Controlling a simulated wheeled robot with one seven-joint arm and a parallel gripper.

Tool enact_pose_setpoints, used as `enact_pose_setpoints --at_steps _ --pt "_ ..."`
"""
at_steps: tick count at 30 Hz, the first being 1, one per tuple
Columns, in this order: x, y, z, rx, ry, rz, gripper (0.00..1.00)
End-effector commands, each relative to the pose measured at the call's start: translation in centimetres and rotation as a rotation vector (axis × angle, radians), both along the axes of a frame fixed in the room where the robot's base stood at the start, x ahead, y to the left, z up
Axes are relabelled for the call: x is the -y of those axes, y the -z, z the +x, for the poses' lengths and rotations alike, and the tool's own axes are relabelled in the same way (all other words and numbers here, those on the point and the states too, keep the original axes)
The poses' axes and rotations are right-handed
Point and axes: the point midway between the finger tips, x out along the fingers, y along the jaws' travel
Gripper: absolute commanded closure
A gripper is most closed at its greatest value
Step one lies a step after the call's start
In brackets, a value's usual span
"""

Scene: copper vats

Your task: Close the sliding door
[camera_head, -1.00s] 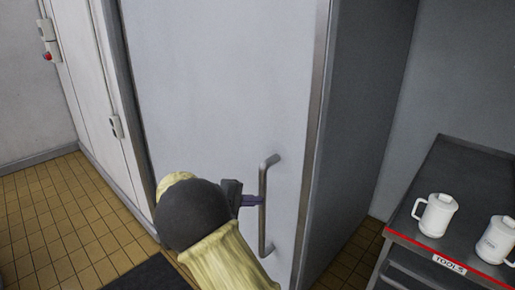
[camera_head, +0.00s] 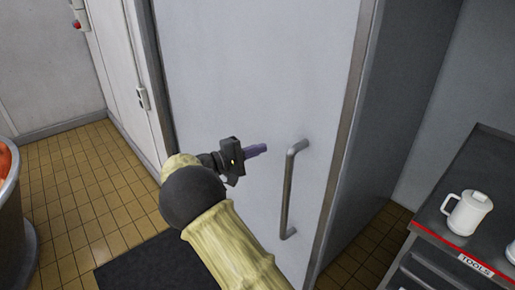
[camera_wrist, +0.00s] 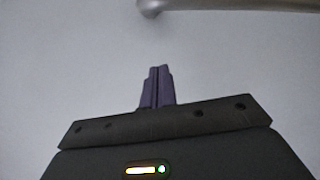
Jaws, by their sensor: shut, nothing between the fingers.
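The sliding door (camera_head: 255,75) is a large pale grey panel filling the middle of the head view. Its metal bar handle (camera_head: 288,190) stands upright near the door's right edge. My gripper (camera_head: 262,149) is in front of the door, to the left of the handle's upper end and apart from it. Its purple fingers are together and empty. In the wrist view my fingers (camera_wrist: 157,85) are side by side against the blank door face (camera_wrist: 70,60), and part of the handle (camera_wrist: 215,6) crosses the top edge.
A tool cabinet (camera_head: 430,232) with a red-edged top stands at the right, with a white jug (camera_head: 467,213) on it. A vat rim (camera_head: 10,178) shows at the far left. A dark mat (camera_head: 150,265) lies on the tiled floor (camera_head: 90,190). A grey wall stands right of the door.

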Motion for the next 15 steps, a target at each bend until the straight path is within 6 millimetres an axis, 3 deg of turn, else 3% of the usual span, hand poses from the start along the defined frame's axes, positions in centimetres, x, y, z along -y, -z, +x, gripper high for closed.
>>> enact_pose_setpoints --at_steps 12,15 --pt "7.0 -0.8 2.8 -0.002 0.002 0.0 1.0" --pt "7.4 -1.1 1.6 -0.003 -0.001 0.0 1.0"
